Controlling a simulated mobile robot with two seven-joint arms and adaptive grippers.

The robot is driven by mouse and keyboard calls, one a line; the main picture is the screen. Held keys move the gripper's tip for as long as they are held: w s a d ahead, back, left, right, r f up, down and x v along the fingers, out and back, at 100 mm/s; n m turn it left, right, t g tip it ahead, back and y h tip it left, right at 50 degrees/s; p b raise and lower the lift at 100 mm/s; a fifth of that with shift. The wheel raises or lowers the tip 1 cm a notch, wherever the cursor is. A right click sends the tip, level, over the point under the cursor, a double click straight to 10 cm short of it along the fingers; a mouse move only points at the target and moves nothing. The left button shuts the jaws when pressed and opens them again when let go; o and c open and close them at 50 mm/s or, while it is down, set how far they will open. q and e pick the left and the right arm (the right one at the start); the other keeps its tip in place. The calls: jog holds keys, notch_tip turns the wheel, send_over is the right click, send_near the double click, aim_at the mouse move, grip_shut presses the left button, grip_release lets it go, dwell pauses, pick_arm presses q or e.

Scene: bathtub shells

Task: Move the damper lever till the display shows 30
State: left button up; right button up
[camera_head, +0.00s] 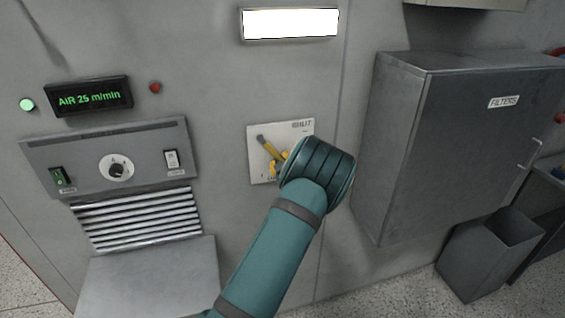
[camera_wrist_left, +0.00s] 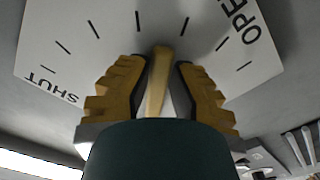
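The display (camera_head: 89,96) reads "AIR 25 m/min" in green. The damper lever (camera_head: 265,145) is a yellow handle on a white scale plate (camera_head: 258,172) on the wall; in the head view it slants up to the left. In the left wrist view the lever (camera_wrist_left: 159,75) stands between the yellow fingers of my left gripper (camera_wrist_left: 160,68), pointing at the scale's middle marks between "SHUT" and "OPEN". The fingertips close in on both its sides and appear to touch it. In the head view my left gripper (camera_head: 278,163) is partly hidden by its wrist. My right gripper is not in view.
A grey filters cabinet (camera_head: 435,145) juts from the wall right of my wrist. A bin (camera_head: 485,258) stands below it. A control panel (camera_head: 110,160) with a knob and switches is at the left, above a louvred vent (camera_head: 140,218). A lit white panel (camera_head: 290,23) is above.

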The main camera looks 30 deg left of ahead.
pick_arm(q)
jog(key=o, duration=0.4)
jog(key=shift+a, duration=0.2)
jog(key=shift+d, duration=0.1)
jog(key=v, duration=1.2)
